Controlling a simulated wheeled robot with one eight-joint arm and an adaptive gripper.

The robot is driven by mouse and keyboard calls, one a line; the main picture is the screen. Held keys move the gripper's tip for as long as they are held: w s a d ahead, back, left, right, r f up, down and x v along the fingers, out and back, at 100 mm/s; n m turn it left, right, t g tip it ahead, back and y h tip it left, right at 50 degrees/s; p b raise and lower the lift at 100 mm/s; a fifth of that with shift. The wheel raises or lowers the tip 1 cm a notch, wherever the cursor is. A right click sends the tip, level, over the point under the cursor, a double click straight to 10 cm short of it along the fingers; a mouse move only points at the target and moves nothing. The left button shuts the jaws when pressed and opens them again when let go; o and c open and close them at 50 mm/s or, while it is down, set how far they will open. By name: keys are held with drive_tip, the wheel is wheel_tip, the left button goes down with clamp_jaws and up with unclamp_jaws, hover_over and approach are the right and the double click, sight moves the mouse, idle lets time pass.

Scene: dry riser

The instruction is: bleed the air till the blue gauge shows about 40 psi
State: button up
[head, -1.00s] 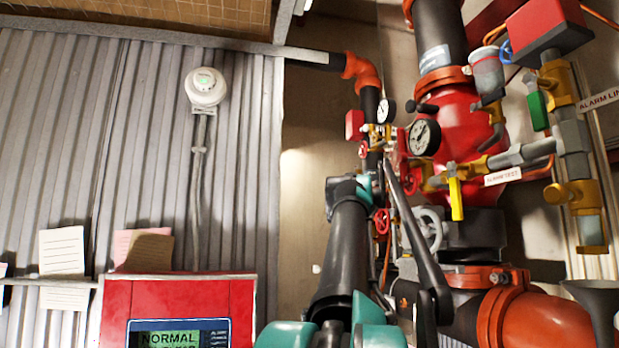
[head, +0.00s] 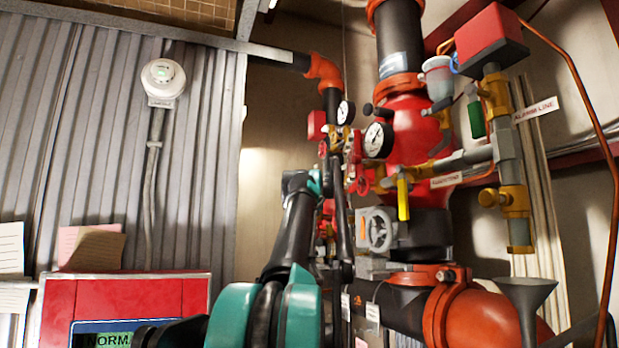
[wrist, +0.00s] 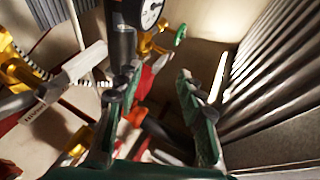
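Two round white-faced gauges show in the head view: a larger one (head: 378,140) before the red valve body and a smaller one (head: 346,112) behind it to the left. No blue marking or clear reading is visible on either. In the wrist view a gauge (wrist: 150,14) is cut off at the top edge. A small green handle (wrist: 180,33) on brass fittings is beyond the fingers. My gripper (wrist: 158,80) is open, its green fingers apart with nothing visibly held between them. In the head view my arm hides part of the valve cluster, and the fingertips are hard to make out.
A grey funnel (head: 524,300) and copper tube (head: 590,110) are at right. A red panel (head: 130,292) stands lower left, before corrugated wall.

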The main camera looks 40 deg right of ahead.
drive_tip(key=shift+x, duration=3.4)
clamp_jaws()
